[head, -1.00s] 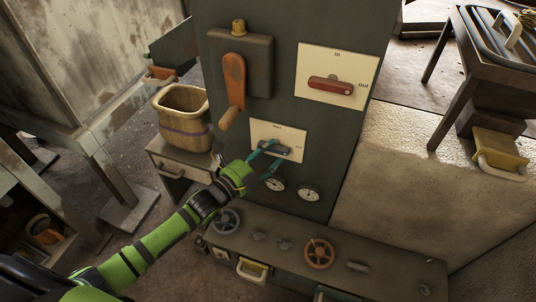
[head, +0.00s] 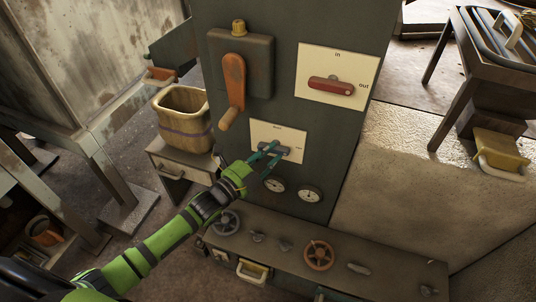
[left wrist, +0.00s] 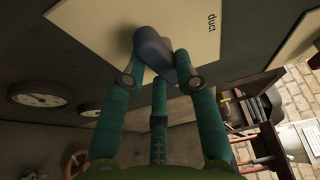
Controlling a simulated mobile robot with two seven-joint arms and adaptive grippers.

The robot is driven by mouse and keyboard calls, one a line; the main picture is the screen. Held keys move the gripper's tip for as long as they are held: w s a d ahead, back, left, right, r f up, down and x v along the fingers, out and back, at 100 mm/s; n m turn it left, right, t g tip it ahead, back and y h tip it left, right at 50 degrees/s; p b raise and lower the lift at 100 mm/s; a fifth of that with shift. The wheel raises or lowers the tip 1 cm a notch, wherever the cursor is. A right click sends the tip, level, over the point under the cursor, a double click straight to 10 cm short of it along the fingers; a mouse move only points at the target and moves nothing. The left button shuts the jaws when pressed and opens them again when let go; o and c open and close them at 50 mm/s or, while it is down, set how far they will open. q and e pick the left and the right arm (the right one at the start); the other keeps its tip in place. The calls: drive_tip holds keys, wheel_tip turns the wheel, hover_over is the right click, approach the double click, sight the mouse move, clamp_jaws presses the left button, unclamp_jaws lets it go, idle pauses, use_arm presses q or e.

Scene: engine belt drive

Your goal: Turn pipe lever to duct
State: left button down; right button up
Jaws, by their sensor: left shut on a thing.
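The pipe lever (left wrist: 152,47) is a grey-blue handle on a cream plate (left wrist: 90,20) on the cabinet front. The word "duct" is printed on the plate in the left wrist view. In the head view the plate (head: 262,129) sits low on the cabinet, and its lettering is too small to read. My left gripper (head: 268,154) is at the lever, its teal fingers shut on it. In the left wrist view the fingers (left wrist: 156,65) sit on both sides of the handle and partly hide it. My right gripper is not in view.
A larger plate with a red lever (head: 330,86) marked "in" and "out" is above right. An orange crank (head: 234,85) is above left. Two gauges (head: 308,194) sit just below. A bench with handwheels (head: 318,255) juts out underneath.

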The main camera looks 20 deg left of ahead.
use_arm(q)
drive_tip(key=n+t+y, duration=0.1)
drive_tip(key=n+t, duration=0.1)
drive_tip(key=n, duration=0.4)
drive_tip(key=n+t+y+b, duration=0.1)
drive_tip(key=n+y, duration=0.1)
drive_tip(key=n, duration=0.4)
drive_tip(key=d+n+t+y+b, duration=0.1)
drive_tip(key=n+t+y, duration=0.1)
drive_tip(key=n, duration=0.5)
drive_tip(key=shift+d+f+t, duration=0.1)
drive_tip(key=shift+t, duration=0.2)
drive_tip(key=shift+n+y, duration=0.6)
drive_tip(key=shift+n, duration=0.7)
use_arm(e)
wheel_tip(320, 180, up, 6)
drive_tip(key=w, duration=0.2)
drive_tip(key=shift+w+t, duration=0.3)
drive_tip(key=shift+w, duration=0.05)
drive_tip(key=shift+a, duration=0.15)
use_arm(q)
drive_tip(key=c, duration=0.9)
unclamp_jaws()
drive_tip(key=shift+c, duration=0.2)
